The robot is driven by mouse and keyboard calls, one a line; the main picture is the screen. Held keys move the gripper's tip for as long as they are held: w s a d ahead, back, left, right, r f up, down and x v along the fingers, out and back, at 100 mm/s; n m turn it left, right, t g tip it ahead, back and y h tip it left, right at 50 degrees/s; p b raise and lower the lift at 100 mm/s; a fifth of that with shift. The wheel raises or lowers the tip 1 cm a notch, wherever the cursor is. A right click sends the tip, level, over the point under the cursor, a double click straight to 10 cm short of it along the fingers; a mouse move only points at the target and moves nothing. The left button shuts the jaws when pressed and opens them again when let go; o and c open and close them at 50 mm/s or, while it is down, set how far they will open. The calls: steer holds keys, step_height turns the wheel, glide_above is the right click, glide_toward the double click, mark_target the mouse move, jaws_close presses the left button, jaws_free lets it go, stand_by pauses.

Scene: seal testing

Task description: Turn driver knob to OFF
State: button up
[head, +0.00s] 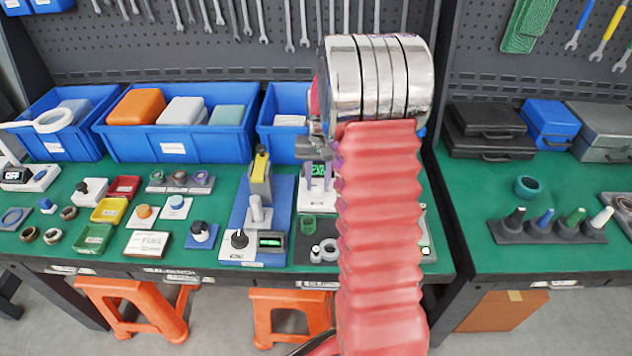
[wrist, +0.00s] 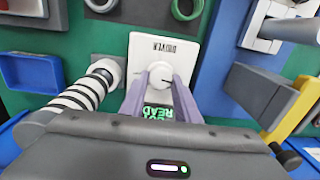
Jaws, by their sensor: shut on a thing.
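The driver unit, a white plate (wrist: 172,48) with upside-down DRIVER lettering, is at the centre of the wrist view. It also shows in the head view (head: 318,198), partly behind my gripper. Its pale round knob (wrist: 160,70) sits between the two lavender fingers of my gripper (wrist: 161,79), which is shut on it. A thin dark mark shows by the knob; I cannot tell which setting it points to. A lit green display (wrist: 160,112) below the knob reads READ, partly covered by my fingers. In the head view my gripper (head: 317,160) reaches down onto the unit.
A striped black-and-white cylinder (wrist: 85,92) stands close left of my gripper in the wrist view. A grey-and-yellow clamp (wrist: 275,95) stands on a blue base at the right. Blue bins (head: 180,143) line the back of the green bench.

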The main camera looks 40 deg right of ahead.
steer(key=shift+a, duration=0.25)
steer(key=shift+d, duration=0.1)
steer(key=shift+m, duration=0.4)
steer(key=shift+m, duration=0.5)
steer(key=m, duration=0.6)
steer(key=o, duration=0.8)
steer(key=shift+o, duration=1.2)
steer(key=shift+d, duration=0.1)
